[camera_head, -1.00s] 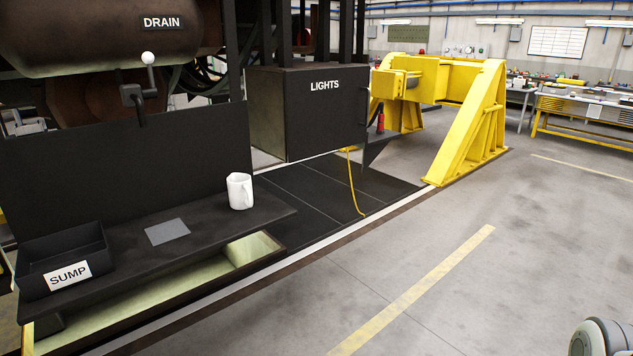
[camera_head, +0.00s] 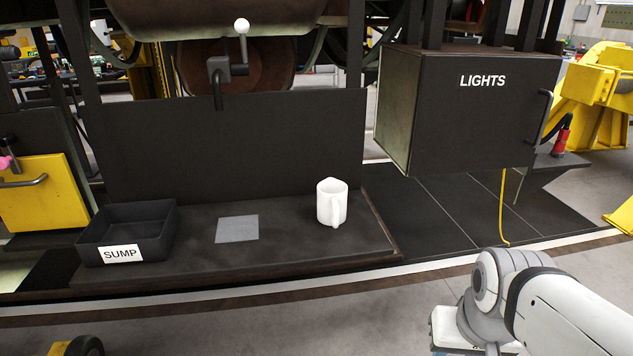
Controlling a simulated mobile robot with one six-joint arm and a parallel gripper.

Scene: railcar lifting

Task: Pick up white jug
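The white jug (camera_head: 327,204) stands upright on the dark shelf (camera_head: 290,247), toward its right end. Its handle faces the camera, slightly to the right. Part of my white and grey arm shows at the lower right, in front of and apart from the shelf. The fingers of my gripper cannot be made out in this view.
A black bin marked SUMP (camera_head: 158,220) sits at the shelf's left end. A flat grey plate (camera_head: 238,229) lies between bin and jug. A dark panel (camera_head: 225,145) rises behind the shelf. The LIGHTS box (camera_head: 455,125) juts out to the right. The floor in front is partly clear.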

